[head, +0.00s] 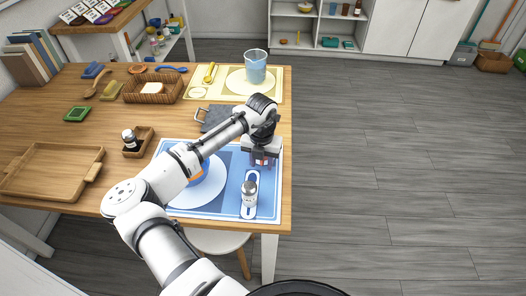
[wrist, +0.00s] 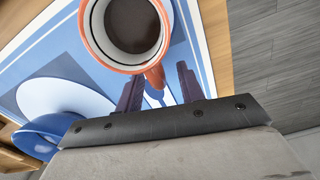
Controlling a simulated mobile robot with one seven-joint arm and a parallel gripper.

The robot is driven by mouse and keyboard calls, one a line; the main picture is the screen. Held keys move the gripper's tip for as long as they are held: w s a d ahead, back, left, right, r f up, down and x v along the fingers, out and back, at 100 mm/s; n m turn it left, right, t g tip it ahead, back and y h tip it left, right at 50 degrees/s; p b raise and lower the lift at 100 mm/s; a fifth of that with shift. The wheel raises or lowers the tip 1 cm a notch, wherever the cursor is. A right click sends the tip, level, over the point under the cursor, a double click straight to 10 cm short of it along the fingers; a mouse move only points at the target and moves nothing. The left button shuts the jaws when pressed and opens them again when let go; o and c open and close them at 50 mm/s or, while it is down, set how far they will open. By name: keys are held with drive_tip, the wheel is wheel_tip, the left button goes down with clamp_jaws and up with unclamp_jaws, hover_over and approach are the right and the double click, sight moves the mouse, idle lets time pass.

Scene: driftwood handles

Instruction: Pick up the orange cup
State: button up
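The orange cup (wrist: 130,25) stands at the top of the wrist view, seen from above, with a pale inside and dark contents. Its handle (wrist: 155,76) points toward my gripper (wrist: 159,85). The two dark fingers are apart, one on each side of the handle, with gaps visible; I cannot tell whether they touch it. In the head view my gripper (head: 262,164) is low over the right part of the blue placemat (head: 232,212). Only a small reddish patch shows there, and my gripper hides most of that spot.
A dark board (head: 216,117) and a clear blue pitcher (head: 255,67) are behind.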

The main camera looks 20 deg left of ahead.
drive_tip(key=shift+c, duration=0.5)
clamp_jaws()
drive_tip(key=shift+r, duration=0.15)
